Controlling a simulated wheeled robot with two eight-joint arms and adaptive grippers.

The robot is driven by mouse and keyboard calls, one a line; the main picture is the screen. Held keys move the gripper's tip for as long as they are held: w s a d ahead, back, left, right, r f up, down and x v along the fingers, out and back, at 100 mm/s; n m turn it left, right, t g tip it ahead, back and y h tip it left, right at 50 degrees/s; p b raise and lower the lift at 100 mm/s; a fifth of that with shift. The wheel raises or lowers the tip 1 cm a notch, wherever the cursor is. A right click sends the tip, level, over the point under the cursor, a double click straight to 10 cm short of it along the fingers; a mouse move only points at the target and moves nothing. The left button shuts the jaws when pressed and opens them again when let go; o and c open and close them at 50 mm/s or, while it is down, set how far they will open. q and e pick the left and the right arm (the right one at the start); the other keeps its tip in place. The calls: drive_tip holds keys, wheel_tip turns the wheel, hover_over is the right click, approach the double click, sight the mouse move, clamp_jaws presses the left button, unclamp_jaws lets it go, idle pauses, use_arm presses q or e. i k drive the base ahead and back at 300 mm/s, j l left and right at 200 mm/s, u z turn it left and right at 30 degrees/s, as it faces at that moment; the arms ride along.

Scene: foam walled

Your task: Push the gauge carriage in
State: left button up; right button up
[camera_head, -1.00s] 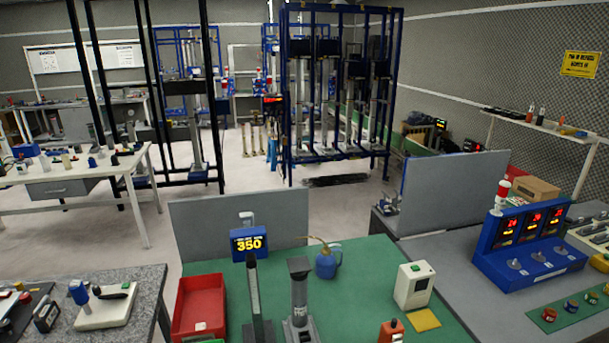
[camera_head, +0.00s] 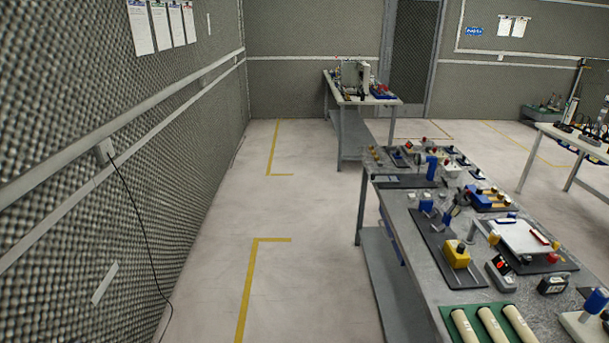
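I cannot pick out a gauge carriage for certain. Several small fixtures stand on a long grey speckled bench (camera_head: 425,268) at the right. Among them are a yellow block with a dark knob (camera_head: 456,253), a white plate fixture (camera_head: 520,237) and an upright blue device (camera_head: 432,168). At the bottom right corner, a white base with a blue upright part (camera_head: 582,322) is cut off by the picture edge. Neither of my grippers is in view.
A padded grey wall (camera_head: 110,130) runs along the left, with a black cable (camera_head: 140,220) hanging from it. Pale floor with yellow lines (camera_head: 247,290) lies clear between wall and bench. Another bench (camera_head: 350,100) stands at the back, and a white table (camera_head: 575,140) at the right.

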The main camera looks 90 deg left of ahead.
sight(373, 178)
drive_tip(key=u, duration=2.45)
drive_tip(key=i+j, duration=0.15)
drive_tip(key=i, duration=0.3)
drive_tip(key=i+j+u, duration=0.1)
drive_tip(key=i, duration=0.3)
drive_tip(key=j, duration=0.1)
